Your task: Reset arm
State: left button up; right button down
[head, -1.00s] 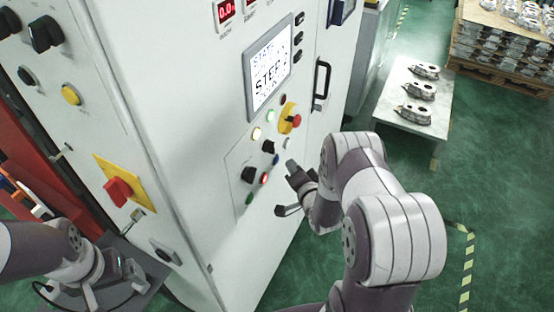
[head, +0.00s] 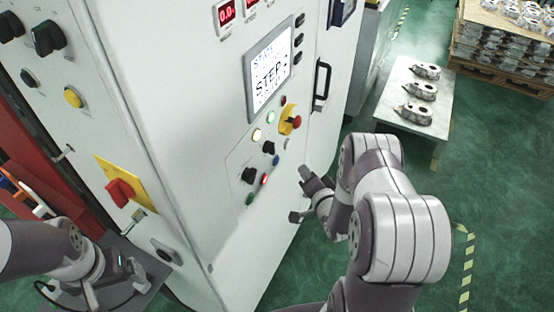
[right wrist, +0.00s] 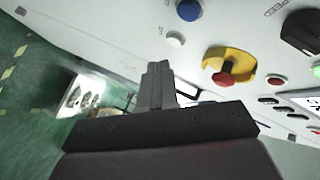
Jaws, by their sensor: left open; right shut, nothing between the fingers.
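My right gripper (head: 304,176) is in front of the white control cabinet (head: 230,150), to the right of its lower button panel. Its fingers are shut and empty, apart from the buttons. The right wrist view shows the closed fingers (right wrist: 158,84) in front of the panel, with a red emergency stop on a yellow base (right wrist: 228,66) beyond. My left arm comes in at the lower left, and its gripper (head: 128,272) hangs low by the cabinet's left part. It is small and dark in the picture; the jaws look open and hold nothing visible.
A white table (head: 394,75) with three castings stands behind on the right. A pallet (head: 500,76) of castings is farther back.

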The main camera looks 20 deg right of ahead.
jog(key=s+f+n+g, duration=0.4)
jog(key=s+f+g, duration=0.3)
jog(key=f, duration=0.1)
jog(key=s+a+r+n+g+y+b, duration=0.1)
jog(key=s+a+r+n+g+b, duration=0.6)
jog(key=s+a+b, duration=0.3)
jog(key=a+n+b, duration=0.1)
jog(key=a, duration=0.1)
jog(key=shift+s+a+r+n+b, duration=0.3)
jog(key=shift+a+r+b, duration=0.05)
jog(key=shift+r, duration=0.05)
jog(key=shift+s, duration=0.15)
